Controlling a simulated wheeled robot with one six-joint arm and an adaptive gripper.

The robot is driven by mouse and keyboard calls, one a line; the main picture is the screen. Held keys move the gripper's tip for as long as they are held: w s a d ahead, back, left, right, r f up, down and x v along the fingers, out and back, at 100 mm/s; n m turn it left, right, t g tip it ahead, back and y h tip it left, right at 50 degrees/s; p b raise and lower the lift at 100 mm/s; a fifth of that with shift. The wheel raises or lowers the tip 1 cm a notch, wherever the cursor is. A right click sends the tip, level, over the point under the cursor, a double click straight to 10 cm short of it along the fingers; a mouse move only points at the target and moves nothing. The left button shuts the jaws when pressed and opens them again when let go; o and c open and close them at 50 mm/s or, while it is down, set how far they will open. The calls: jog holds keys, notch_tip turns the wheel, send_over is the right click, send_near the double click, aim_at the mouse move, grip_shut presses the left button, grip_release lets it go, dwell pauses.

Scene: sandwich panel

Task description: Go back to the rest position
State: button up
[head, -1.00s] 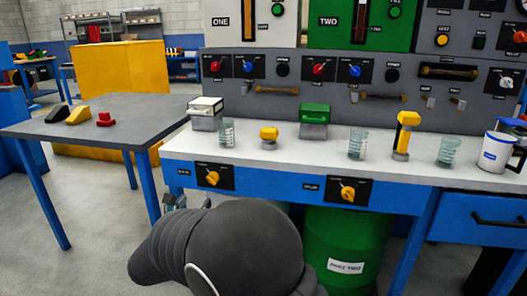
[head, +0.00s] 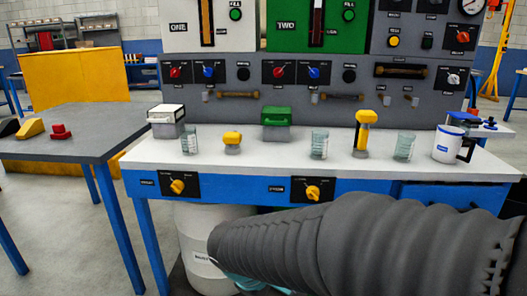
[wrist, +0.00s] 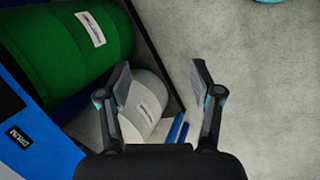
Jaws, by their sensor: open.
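My gripper (wrist: 160,82) is open and empty in the wrist view, with its two fingers spread apart. A white drum (wrist: 142,108) and a green drum (wrist: 70,45) lie beyond the fingers in that view. In the head view my dark ribbed arm crosses the lower right, in front of the workbench (head: 300,165). My gripper's fingers cannot be made out there. The white drum (head: 192,225) also shows in the head view, under the bench and partly behind my arm.
The bench holds a green-lidded box (head: 276,124), a white-lidded box (head: 166,120), several glass beakers and a white mug (head: 446,145). A grey table (head: 80,143) stands at left. Bare floor shows at lower left and in the wrist view's right half.

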jog(key=s+d+r+m+t+y, duration=0.1)
jog(key=s+d+r+m, duration=0.3)
jog(key=d, duration=0.3)
jog(key=s+d+r+m+t+y, duration=0.1)
jog(key=s+d+r+m+y, duration=0.1)
jog(key=s+d+r+m, duration=0.3)
jog(key=s+d+m, duration=0.1)
jog(key=d+m, duration=0.1)
jog(key=shift+s+r+m+t+y, duration=0.15)
jog(key=shift+r+m+t+y, duration=0.1)
jog(key=shift+m+t+y, duration=0.05)
jog(key=shift+d, duration=0.1)
